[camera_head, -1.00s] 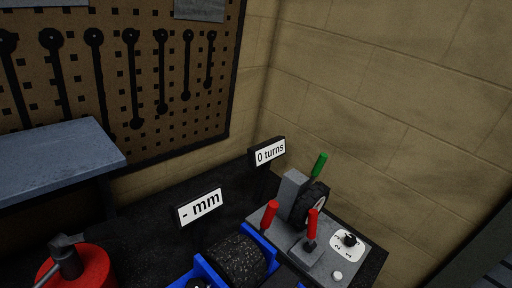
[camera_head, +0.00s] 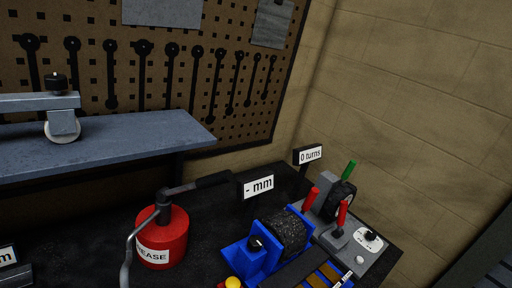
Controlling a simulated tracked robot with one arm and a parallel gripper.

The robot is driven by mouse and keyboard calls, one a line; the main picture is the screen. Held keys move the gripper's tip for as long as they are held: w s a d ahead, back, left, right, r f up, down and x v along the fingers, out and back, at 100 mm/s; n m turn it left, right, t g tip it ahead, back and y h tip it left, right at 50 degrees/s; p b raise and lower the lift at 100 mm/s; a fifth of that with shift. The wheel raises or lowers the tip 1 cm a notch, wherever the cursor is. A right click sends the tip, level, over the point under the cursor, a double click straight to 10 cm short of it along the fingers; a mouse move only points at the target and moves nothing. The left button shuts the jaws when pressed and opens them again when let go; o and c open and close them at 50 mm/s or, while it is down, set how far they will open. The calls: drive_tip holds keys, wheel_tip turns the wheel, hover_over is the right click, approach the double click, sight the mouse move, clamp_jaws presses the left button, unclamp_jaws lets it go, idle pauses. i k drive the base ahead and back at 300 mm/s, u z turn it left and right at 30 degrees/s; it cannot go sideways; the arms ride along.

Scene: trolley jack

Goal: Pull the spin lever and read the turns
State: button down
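A green-handled lever (camera_head: 349,170) stands up beside a dark wheel (camera_head: 341,195) on a grey block at the right of the bench; I take it for the spin lever. A sign reading "0 turns" (camera_head: 308,154) stands behind it. Two red-handled levers stand on the same grey unit, one at its left (camera_head: 311,199) and one nearer the front (camera_head: 342,213). A numbered dial with a black knob (camera_head: 370,236) and a white button (camera_head: 360,260) sit to their right. My gripper is not in view.
A sign reading "- mm" (camera_head: 257,186) stands left of the levers. A blue stand (camera_head: 249,256) holds a black roller. A red grease can (camera_head: 163,240) stands front left. A grey shelf (camera_head: 120,140) bears a caster-like part (camera_head: 62,124). Tools hang on a pegboard behind.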

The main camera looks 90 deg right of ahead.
sight(352, 164)
drive_tip(key=u, duration=0.45)
drive_tip(key=k, duration=2.2)
drive_tip(key=z, duration=1.7)
drive_tip(key=i, duration=1.7)
drive_tip(key=u, duration=0.05)
